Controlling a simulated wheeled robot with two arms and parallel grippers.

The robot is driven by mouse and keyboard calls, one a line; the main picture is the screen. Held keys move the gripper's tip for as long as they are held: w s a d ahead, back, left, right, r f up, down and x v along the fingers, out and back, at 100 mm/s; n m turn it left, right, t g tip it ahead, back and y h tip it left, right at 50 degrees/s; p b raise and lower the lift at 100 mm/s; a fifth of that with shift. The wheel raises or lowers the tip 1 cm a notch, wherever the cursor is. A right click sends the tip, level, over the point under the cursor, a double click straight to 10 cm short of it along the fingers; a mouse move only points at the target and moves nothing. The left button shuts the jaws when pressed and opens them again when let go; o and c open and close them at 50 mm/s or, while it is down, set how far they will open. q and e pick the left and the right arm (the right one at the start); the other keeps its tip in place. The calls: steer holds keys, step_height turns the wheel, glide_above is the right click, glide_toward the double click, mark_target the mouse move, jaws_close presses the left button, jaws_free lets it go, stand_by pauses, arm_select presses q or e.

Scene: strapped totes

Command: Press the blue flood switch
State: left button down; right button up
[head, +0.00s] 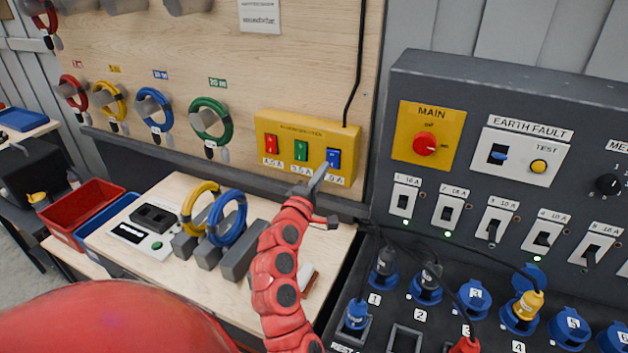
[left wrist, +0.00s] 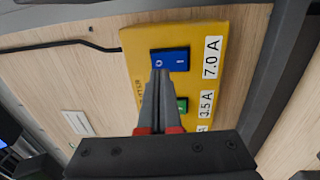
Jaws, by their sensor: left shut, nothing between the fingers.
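The blue switch (head: 333,158) is the rightmost of three rocker switches on a yellow box (head: 290,128) fixed to the wooden board. A green switch (head: 301,150) and a red switch (head: 271,144) sit to its left. My left gripper (head: 322,172) is shut and empty, its tips at the lower edge of the blue switch. In the left wrist view the blue switch (left wrist: 170,60) shows beside a 7.0 A label, and the shut fingertips (left wrist: 160,76) overlap its edge. I cannot tell whether they touch it. My right gripper is not in view.
A grey panel (head: 480,80) with a red main knob (head: 425,144) and breakers stands to the right. Below the box, a wooden bench (head: 180,185) holds cable coils. Coiled cables hang on the board. A black cable (head: 357,60) runs down to the box.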

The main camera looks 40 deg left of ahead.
mark_target(333, 155)
arm_select(q)
steer(key=p+x, duration=0.1)
steer(key=x, duration=0.2)
steer(key=shift+w, duration=0.35)
steer(key=shift+w+a, duration=0.1)
steer(key=shift+w+r, duration=0.15)
